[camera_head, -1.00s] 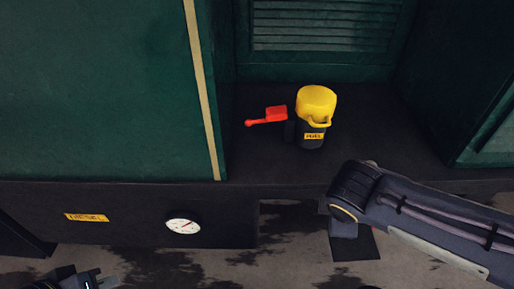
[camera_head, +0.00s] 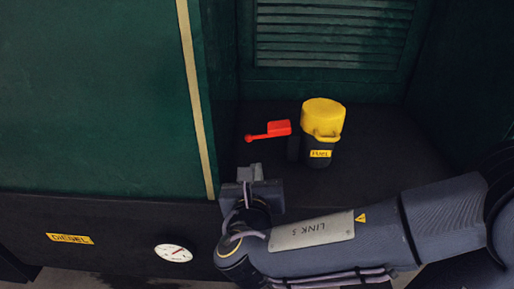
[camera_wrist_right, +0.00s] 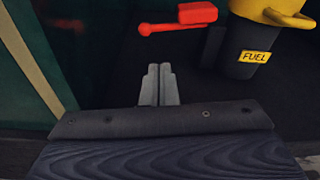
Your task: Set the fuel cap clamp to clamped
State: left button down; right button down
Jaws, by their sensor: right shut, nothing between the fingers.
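The yellow fuel cap (camera_head: 323,115) sits on top of the black filler neck (camera_head: 319,157), which carries a FUEL label. The red clamp lever (camera_head: 268,131) lies to the left of the neck, its thin handle pointing left, away from the cap. The lever (camera_wrist_right: 180,18) and neck (camera_wrist_right: 250,48) also show at the top of the right wrist view. My right gripper (camera_head: 249,172) is shut and empty, in front of and slightly left of the lever, apart from it. Its fingertips (camera_wrist_right: 159,70) are together in the wrist view. My left gripper is out of view.
A green wall with a tan stripe (camera_head: 196,100) stands close on the left. A louvred panel (camera_head: 335,35) is behind the cap. The dark ledge (camera_head: 385,145) is bare right of the neck. A gauge (camera_head: 174,253) and DIESEL plate (camera_head: 70,239) are on the front face.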

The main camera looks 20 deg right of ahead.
aim_at(268, 136)
jog(key=shift+a+r, duration=0.15)
jog(key=shift+a, duration=0.05)
jog(key=x, duration=1)
jog(key=shift+w+b, duration=0.1)
jog(key=shift+b, duration=0.25)
jog(key=shift+r, duration=0.15)
